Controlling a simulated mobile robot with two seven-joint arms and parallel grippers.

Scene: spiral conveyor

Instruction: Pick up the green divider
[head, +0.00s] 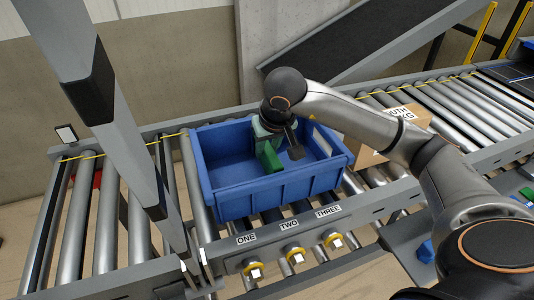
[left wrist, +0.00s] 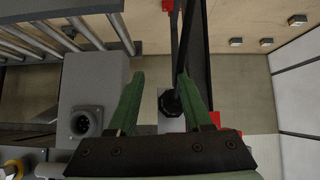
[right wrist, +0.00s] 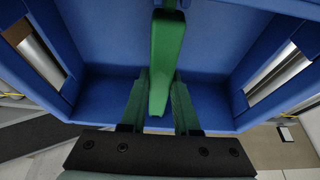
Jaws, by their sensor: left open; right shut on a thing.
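The green divider (head: 268,158) is a bright green flat piece inside the blue bin (head: 285,192), near its middle. My right gripper (head: 266,138) reaches down into the bin from above and is shut on the divider. In the right wrist view the divider (right wrist: 167,50) stands between the two dark green fingers (right wrist: 160,98), its far end toward the bin wall. Whether it touches the bin floor cannot be told. My left gripper (left wrist: 160,90) is open and empty in the left wrist view, away from the bin. It is not clear in the head view.
The bin stands on a roller conveyor (head: 95,235) with labels ONE, TWO, THREE and yellow-ringed buttons (head: 294,257) along the front rail. A cardboard box (head: 408,118) sits right of the bin, partly behind my right arm. A dark sloping belt (head: 360,45) lies behind.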

